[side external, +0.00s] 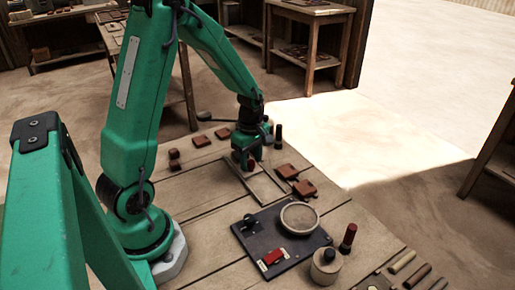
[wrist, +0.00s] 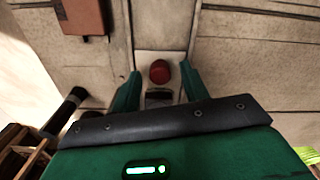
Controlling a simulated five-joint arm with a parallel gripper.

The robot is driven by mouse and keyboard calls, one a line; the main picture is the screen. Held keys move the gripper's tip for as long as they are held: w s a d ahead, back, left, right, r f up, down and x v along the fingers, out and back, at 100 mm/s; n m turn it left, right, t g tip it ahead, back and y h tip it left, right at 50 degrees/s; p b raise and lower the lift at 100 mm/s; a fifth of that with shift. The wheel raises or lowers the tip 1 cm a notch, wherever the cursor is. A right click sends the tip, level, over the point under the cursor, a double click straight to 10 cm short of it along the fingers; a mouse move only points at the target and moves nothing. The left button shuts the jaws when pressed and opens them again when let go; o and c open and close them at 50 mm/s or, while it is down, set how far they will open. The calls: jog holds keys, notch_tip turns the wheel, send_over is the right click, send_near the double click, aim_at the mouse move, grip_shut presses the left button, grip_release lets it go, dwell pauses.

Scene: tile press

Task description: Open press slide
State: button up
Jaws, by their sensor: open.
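The press slide's red knob (wrist: 159,71) stands on a pale plate between two light rails (wrist: 192,35) in the wrist view. My gripper (wrist: 160,68) is open, with one green finger on each side of the knob and a gap showing at both sides. The red knob (side external: 252,163) shows partly there, beside the fingers. How far the slide is out cannot be told, as my gripper hides part of it.
Several red-brown tiles (side external: 304,189) lie around the frame. A dark upright cylinder (side external: 278,136) stands close by the gripper, also at left in the wrist view (wrist: 66,111).

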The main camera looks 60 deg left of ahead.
jog(key=shift+c, duration=0.5)
grip_shut()
jog(key=d, duration=1.1)
jog(key=shift+a, duration=0.1)
jog(key=shift+o, duration=0.5)
grip_release()
notch_tip(320, 180, up, 8)
